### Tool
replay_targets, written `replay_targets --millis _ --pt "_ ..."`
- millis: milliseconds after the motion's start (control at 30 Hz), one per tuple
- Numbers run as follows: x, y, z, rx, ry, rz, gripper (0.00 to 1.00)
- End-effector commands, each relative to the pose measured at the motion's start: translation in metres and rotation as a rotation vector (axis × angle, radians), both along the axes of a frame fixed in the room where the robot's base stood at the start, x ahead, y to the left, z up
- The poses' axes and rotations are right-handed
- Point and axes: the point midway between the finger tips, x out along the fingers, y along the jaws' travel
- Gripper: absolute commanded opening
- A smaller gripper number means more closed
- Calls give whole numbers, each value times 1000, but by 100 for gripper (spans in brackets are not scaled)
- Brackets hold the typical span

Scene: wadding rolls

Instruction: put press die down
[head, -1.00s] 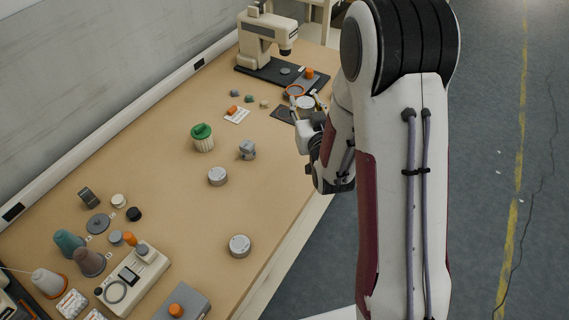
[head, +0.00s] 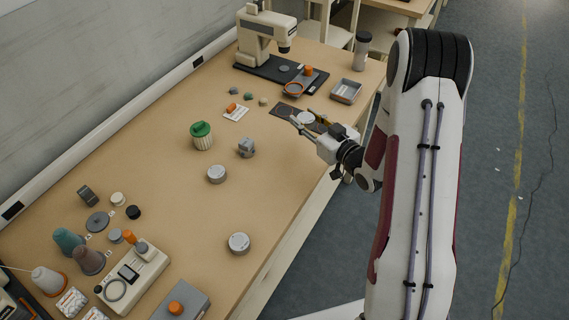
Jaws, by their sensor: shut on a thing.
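My gripper (head: 304,118) is shut on a pale round disc (head: 306,117), which I take to be the press die. One finger is on its left side and the other on its right. The disc is over the dark mat (head: 284,109) near the table's right edge. I cannot tell whether it touches the mat or hangs just above it. The fingers and gripper body hide part of the mat.
A grey tray (head: 346,91) and a dark-capped bottle (head: 362,52) are behind my gripper. A green-topped jar (head: 202,136) and grey round tins stand to the left.

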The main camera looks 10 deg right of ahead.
Motion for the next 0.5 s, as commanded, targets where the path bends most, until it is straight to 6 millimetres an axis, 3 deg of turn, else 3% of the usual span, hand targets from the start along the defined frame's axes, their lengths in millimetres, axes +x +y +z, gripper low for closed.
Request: replay_targets --millis 500 --pt "-25 48 -11 0 -4 324 3"
